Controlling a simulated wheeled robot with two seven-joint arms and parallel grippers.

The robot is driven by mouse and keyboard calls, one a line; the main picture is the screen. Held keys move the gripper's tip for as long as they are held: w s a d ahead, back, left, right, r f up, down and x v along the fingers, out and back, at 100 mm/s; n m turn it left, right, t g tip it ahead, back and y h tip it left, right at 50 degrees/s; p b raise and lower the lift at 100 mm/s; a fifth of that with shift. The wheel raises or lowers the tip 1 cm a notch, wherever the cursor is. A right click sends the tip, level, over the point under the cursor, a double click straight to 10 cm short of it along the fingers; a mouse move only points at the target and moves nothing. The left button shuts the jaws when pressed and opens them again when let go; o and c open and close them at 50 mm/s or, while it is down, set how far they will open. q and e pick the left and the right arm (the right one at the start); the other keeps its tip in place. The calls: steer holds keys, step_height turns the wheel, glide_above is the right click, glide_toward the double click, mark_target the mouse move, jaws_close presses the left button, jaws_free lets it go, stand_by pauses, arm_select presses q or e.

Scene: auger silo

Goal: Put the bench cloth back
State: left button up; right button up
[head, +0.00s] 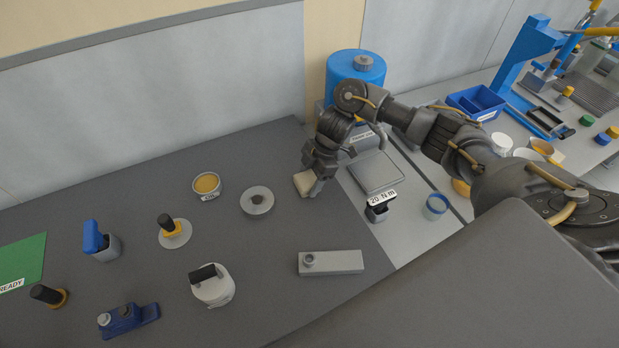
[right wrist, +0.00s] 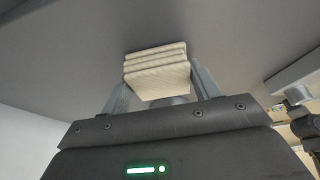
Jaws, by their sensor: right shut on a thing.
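The bench cloth (head: 303,183) is a small folded cream pad near the right edge of the dark bench mat. My right gripper (head: 314,186) is shut on it. In the right wrist view the folded cloth (right wrist: 156,72) shows in layers between the two fingers of my right gripper (right wrist: 160,90). The cloth is close over the dark surface; I cannot tell whether it touches it. My left gripper is not in view.
The dark mat (head: 130,190) holds a tin of yellow stuff (head: 207,185), a grey disc (head: 257,200), a grey block (head: 331,263) and a white canister (head: 212,287). Right of it are a scale (head: 375,172), a black holder labelled 20 N·m (head: 377,211) and a blue container (head: 357,67).

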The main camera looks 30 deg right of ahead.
steer(key=o, duration=0.9)
steer(key=shift+f, duration=0.1)
steer(key=shift+r, duration=0.3)
steer(key=v, duration=1.1)
steer(key=shift+d+r, duration=0.15)
steer(key=shift+r, duration=0.2)
steer(key=shift+r, duration=0.1)
